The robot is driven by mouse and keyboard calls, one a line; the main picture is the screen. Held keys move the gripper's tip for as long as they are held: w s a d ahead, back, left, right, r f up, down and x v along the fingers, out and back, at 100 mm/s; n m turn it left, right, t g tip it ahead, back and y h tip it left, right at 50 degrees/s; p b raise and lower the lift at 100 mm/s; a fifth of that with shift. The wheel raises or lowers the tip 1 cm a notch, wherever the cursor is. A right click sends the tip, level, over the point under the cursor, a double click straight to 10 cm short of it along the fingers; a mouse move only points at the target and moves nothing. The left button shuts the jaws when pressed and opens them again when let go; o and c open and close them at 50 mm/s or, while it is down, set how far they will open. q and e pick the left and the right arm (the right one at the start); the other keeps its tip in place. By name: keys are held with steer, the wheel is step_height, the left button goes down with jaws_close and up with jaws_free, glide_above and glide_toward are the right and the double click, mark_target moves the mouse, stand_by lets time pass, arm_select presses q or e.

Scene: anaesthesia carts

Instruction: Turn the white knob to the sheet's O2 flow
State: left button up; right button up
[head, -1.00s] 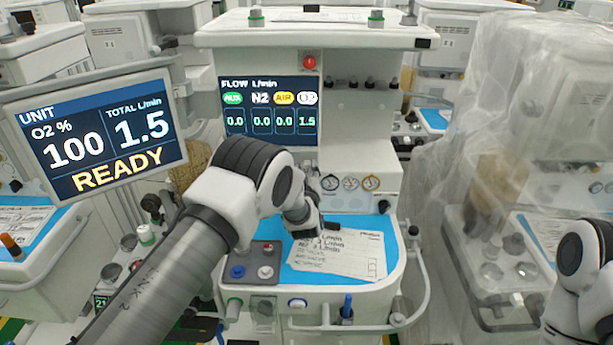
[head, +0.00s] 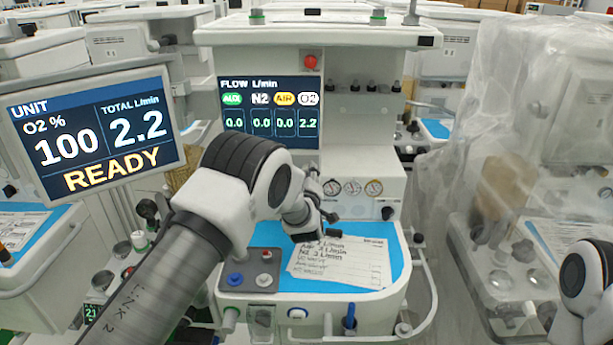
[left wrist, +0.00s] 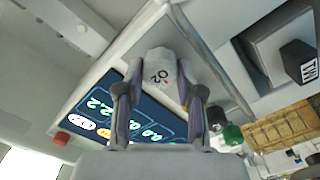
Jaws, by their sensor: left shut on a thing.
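The white knob (left wrist: 160,68), marked O2, sits between the two fingers of my left gripper (left wrist: 158,98) in the left wrist view, and the gripper is shut on it. The flow screen (head: 270,112) reads 2.2 under O2 and 0.0 under AUX, N2 and AIR. The sheet (head: 350,262) lies on the blue worktop; its handwritten top lines are partly covered by my arm, and an N2 line seems to read 3 L/min. My right gripper is out of view.
The unit monitor (head: 95,135) at left reads O2 100 %, total 2.2 L/min, READY. Gauges (head: 350,187) sit beyond my left wrist. A small box with blue and red buttons (head: 250,268) stands left of the sheet. A plastic-draped cart (head: 510,170) stands at right.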

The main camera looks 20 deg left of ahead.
arm_select(q)
steer(key=shift+r, duration=0.1)
steer(key=o, duration=0.9)
steer(key=shift+w, duration=0.1)
steer(key=shift+w+d+f, duration=0.1)
steer(key=shift+w+f, duration=0.05)
steer(key=shift+f, duration=0.05)
steer(key=v, duration=1.2)
